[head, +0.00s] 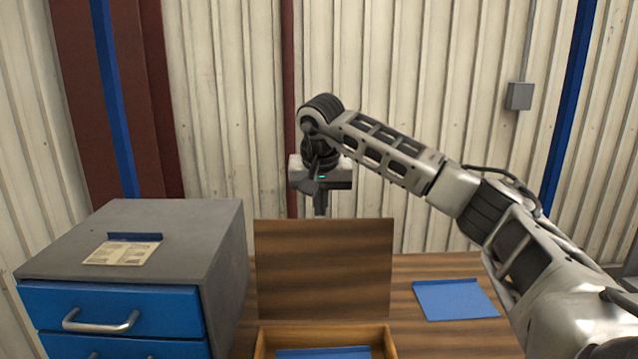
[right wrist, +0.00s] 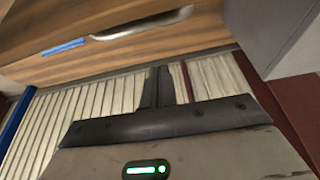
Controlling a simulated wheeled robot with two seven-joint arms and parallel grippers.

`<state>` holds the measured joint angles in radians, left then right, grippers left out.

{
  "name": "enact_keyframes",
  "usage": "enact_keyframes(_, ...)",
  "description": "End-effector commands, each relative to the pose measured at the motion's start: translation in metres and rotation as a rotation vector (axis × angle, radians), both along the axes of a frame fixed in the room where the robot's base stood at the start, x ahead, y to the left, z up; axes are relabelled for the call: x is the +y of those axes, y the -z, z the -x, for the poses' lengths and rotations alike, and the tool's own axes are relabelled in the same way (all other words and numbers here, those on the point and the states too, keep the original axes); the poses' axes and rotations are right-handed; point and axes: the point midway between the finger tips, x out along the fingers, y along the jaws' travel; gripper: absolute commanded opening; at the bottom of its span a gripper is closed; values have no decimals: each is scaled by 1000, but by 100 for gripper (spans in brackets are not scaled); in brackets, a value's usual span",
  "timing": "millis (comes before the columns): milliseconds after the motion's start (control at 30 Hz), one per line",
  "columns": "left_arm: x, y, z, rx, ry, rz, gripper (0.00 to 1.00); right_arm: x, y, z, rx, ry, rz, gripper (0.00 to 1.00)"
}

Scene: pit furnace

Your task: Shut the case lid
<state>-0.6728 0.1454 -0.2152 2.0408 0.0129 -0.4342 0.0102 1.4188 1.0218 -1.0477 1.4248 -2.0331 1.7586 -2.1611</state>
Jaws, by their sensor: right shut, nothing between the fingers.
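The wooden case (head: 390,345) sits at the bottom of the head view, partly cut off by the frame edge. Its brown lid (head: 323,268) stands upright at the back of the case, so the case is open. My right gripper (head: 320,207) points down, with its fingertips just above the lid's top edge in the picture. I cannot tell its exact depth from the lid. Its fingers are together and empty, and they also show in the right wrist view (right wrist: 156,85). My left gripper is not in view.
A grey cabinet (head: 205,240) with blue drawers stands left of the case, with a paper (head: 122,253) on top. A blue sheet (head: 455,300) lies on the wooden table (head: 425,268) to the right. A blue item (head: 322,353) is inside the case. A corrugated wall stands behind.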

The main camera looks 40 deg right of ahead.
Motion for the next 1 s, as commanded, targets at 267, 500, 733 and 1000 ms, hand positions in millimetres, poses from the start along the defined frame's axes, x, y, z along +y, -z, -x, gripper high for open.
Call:
enact_keyframes(267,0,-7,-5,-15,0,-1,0,14,13,18,-1,-2,2,0)
enact_keyframes(500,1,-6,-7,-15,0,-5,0,22,14,27,-1,0,1,0)
enact_keyframes(733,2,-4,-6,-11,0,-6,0,23,14,27,-1,0,-1,0)
enact_keyframes(1000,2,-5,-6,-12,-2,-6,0,34,12,19,-37,-18,32,0)
